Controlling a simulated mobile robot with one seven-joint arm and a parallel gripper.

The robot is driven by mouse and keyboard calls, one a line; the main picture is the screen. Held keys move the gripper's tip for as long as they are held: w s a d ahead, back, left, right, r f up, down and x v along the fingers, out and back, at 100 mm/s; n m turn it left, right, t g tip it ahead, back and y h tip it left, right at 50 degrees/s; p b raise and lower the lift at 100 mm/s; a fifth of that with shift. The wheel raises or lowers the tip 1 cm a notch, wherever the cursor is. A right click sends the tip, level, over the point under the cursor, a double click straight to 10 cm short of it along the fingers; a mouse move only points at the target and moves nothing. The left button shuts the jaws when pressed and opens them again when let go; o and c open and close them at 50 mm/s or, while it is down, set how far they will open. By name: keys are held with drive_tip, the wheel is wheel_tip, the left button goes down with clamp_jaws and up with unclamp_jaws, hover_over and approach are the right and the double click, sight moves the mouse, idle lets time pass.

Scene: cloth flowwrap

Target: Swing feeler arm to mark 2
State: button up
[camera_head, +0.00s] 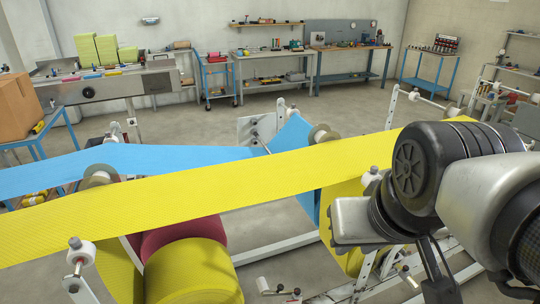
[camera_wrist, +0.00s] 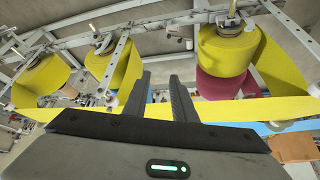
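My gripper (camera_wrist: 160,80) shows in the wrist view with two dark fingers apart. I see nothing clearly held between them; yellow web and frame parts show behind. In the head view my gripper (camera_head: 436,268) points down at the lower right, beside the machine frame. A small lever with a tan end (camera_head: 409,276) lies just left of it in the picture; I cannot tell whether this is the feeler arm, or whether they touch. No mark 2 can be read in either view.
A yellow web (camera_head: 240,182) crosses the machine above a blue web (camera_head: 120,160). Yellow rolls (camera_head: 195,272) and a dark red roll (camera_head: 185,235) hang below. White rails (camera_head: 275,250) and a white roller (camera_head: 80,255) stand nearby. Open floor lies behind, before the benches (camera_head: 275,65).

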drive_tip(key=shift+o, duration=0.2)
drive_tip(key=shift+o, duration=1.2)
drive_tip(key=shift+w+f, duration=0.1)
drive_tip(key=m+g+b, duration=0.6)
drive_tip(key=m+b, duration=0.8)
drive_tip(key=b, duration=0.3)
hover_over(281, 286)
wheel_tip(281, 286, down, 27)
wheel_tip(281, 286, down, 17)
drive_tip(key=b, duration=0.3)
drive_tip(key=shift+b, duration=0.4)
clamp_jaws()
